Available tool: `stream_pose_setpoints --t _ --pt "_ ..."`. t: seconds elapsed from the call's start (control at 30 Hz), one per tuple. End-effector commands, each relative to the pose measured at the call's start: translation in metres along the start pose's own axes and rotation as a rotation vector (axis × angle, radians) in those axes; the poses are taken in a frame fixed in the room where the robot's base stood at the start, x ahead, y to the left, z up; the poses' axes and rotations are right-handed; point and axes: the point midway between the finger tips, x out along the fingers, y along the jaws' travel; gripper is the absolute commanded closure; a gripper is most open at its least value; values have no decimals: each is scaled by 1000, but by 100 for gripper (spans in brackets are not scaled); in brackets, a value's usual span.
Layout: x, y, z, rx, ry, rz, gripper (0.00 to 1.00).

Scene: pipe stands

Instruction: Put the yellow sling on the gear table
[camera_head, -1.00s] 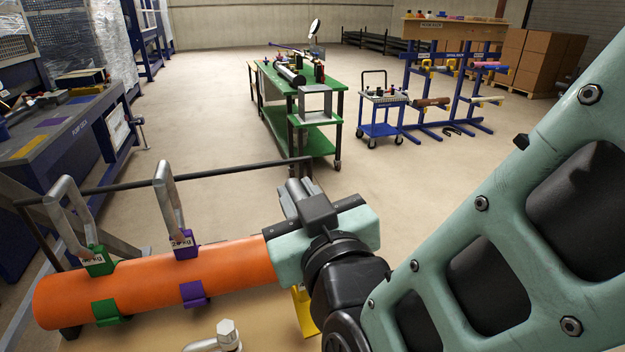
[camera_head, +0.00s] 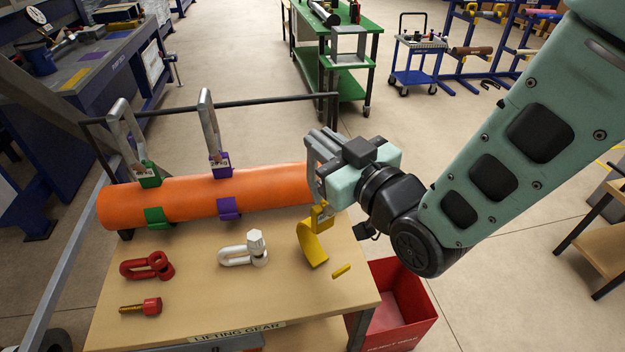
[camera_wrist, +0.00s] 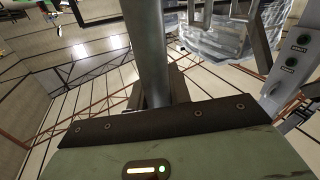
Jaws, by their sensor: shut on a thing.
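The yellow sling (camera_head: 311,244) hangs beneath my gripper (camera_head: 322,160), near the right end of the orange pipe (camera_head: 268,192). Its curved yellow band is low, over or just above the right part of the gear table (camera_head: 195,313), labelled "LIFTING GEAR"; I cannot tell whether it touches. My gripper is shut on the sling's grey metal handle, and a thick grey bar (camera_wrist: 147,50) fills the wrist view's middle. The gripper hides the handle's top and the pipe's right end.
A green sling (camera_head: 150,176) and a purple sling (camera_head: 221,167) sit on the pipe. Red shackle (camera_head: 147,265), grey shackle (camera_head: 243,250), red-headed bolt (camera_head: 141,307) and small yellow strip (camera_head: 342,271) lie on the table. A red bin (camera_head: 412,320) stands at its right.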

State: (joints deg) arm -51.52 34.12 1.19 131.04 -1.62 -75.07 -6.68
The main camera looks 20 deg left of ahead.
Motion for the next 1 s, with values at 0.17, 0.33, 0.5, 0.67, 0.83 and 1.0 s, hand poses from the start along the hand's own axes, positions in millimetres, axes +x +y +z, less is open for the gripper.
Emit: stream_pose_setpoints --t 0.17,0.33,0.5,0.67,0.83,1.0 --pt "0 -2 19 -1 1 1 100" --pt "0 -4 34 -1 0 1 100" --pt "0 -6 56 -1 0 1 100" --pt "0 -7 63 -1 4 2 100" --pt "0 -7 63 -1 4 2 100" --pt "0 -7 67 -1 4 2 100"
